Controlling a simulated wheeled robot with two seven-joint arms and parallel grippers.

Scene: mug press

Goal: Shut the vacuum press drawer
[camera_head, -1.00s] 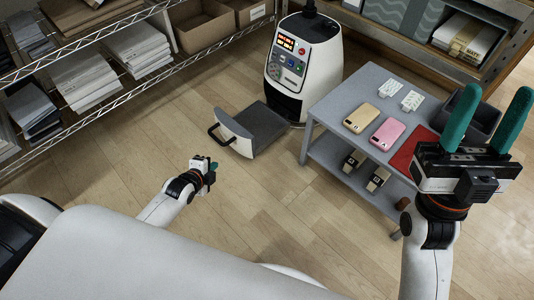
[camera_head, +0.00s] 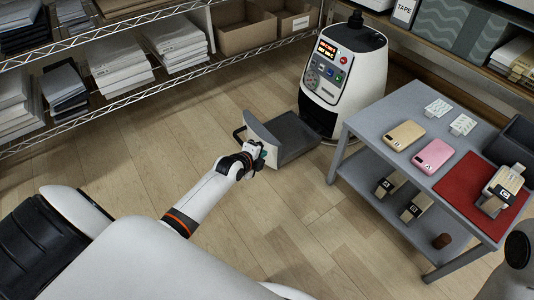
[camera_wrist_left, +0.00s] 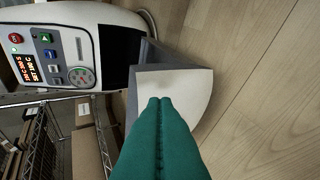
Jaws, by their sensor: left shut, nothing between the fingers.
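The vacuum press (camera_head: 345,70) is a white and black machine on the floor, with a lit display and buttons. My right gripper is out of view.
A grey two-tier cart (camera_head: 385,125) stands right of the drawer, holding phone cases, a red mat (camera_head: 462,180) and other items. Wire shelves (camera_head: 100,95) with stacks and boxes line the back left. Floor left of the drawer is clear. My right arm shows at the lower right edge.

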